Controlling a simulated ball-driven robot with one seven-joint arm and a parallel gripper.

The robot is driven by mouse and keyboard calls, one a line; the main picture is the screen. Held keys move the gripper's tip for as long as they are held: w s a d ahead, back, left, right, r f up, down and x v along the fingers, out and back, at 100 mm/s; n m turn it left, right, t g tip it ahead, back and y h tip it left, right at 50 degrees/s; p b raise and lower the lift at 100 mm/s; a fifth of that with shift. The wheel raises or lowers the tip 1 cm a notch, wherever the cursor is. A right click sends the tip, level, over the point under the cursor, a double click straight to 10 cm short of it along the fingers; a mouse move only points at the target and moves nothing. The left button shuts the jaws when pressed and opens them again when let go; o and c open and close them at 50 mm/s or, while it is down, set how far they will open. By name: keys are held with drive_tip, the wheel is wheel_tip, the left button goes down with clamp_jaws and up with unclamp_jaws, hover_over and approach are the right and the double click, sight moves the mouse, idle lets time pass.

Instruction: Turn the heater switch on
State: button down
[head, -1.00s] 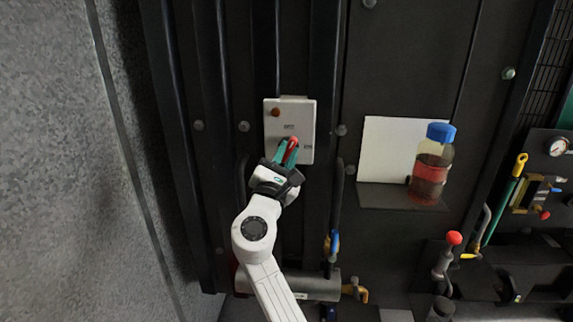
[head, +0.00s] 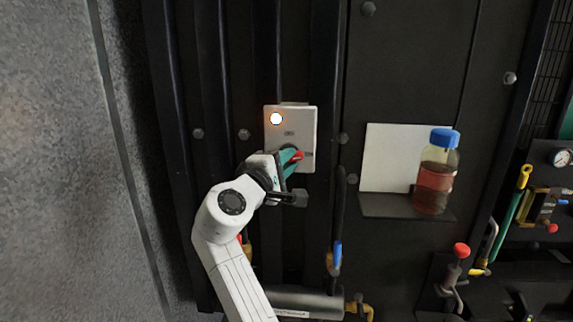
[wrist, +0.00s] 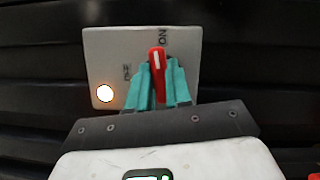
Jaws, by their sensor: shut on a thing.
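The heater switch box (head: 307,123) is a pale grey plate on the dark ribbed wall. Its lamp (head: 276,119) glows bright in the upper left; it also shows lit in the wrist view (wrist: 104,93). The red switch knob (head: 298,156) is low on the plate. In the wrist view the red knob (wrist: 157,62) points toward the "ON" label (wrist: 163,38), with "OFF" off to its left. My gripper (head: 288,161) has its green fingers shut on the knob, one on each side. The fingers hide the knob's base.
A bottle (head: 436,175) with a blue cap and reddish-brown liquid stands on a small shelf at right, before a white panel (head: 388,150). A red-knobbed lever (head: 461,251), yellow-handled valve (head: 523,176) and gauge (head: 562,157) are further right. A pipe runs below the box.

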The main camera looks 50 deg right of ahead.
drive_tip(key=shift+m+g+y, duration=0.3)
drive_tip(key=shift+m, duration=0.6)
drive_tip(key=shift+f, duration=0.1)
drive_tip(key=c, duration=1)
unclamp_jaws()
drive_tip(key=shift+c, duration=0.2)
drive_tip(key=b+v, duration=0.1)
drive_tip(key=v, duration=0.9)
drive_tip(key=shift+s+a, duration=0.2)
drive_tip(key=shift+a, duration=0.15)
